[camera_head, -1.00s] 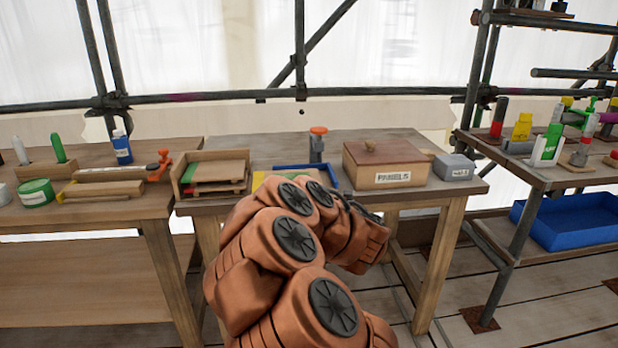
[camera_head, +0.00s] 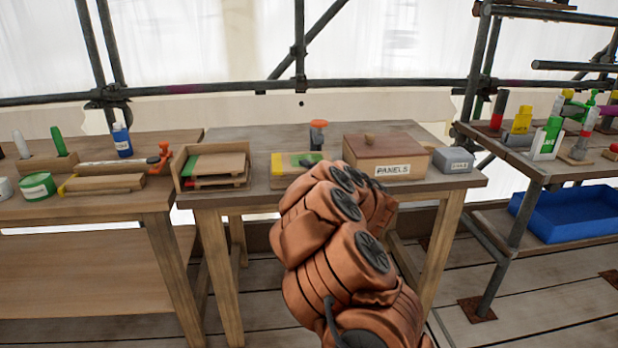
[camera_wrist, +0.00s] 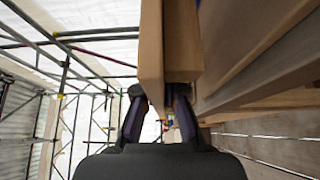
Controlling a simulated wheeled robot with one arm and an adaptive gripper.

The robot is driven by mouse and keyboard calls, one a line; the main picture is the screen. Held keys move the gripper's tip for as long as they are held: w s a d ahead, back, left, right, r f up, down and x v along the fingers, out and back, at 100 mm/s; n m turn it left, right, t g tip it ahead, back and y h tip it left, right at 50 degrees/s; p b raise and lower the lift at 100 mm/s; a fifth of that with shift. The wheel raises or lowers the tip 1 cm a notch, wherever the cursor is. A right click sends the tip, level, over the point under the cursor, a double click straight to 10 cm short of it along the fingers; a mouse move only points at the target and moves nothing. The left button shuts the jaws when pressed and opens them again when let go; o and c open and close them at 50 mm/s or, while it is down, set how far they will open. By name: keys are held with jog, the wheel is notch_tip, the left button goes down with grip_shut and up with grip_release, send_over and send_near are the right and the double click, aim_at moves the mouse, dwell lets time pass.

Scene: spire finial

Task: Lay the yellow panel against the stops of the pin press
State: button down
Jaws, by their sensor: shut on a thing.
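The yellow panel (camera_head: 282,168), a tan board with a yellow strip, shows just left of my arm in the head view, at the pin press (camera_head: 318,138) with its orange knob. My arm hides its right part and the gripper there. In the wrist view my gripper (camera_wrist: 160,112) is shut on a tan board (camera_wrist: 151,50), seen edge-on between the dark fingers, beside the bench edge. The stops are mostly hidden, so I cannot tell whether the panel touches them.
A rack (camera_head: 182,170) with green- and red-marked panels stands left of the press. A wooden box labelled PANELS (camera_head: 385,160) and a grey box (camera_head: 453,160) stand to the right. A left bench (camera_head: 120,205) and right shelves with a blue tray (camera_head: 570,215) flank the table.

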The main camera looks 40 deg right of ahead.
jog(key=shift+w+d+f, duration=0.15)
jog(key=shift+d, duration=0.1)
jog(key=shift+f, duration=1.6)
jog(key=shift+f, duration=0.1)
jog(key=c, duration=1.7)
grip_release()
jog(key=shift+f, duration=0.1)
jog(key=shift+o, duration=0.7)
jog(key=shift+r, duration=0.3)
jog(key=s+a, duration=0.1)
jog(key=s, duration=1.1)
jog(key=shift+a+f, duration=0.2)
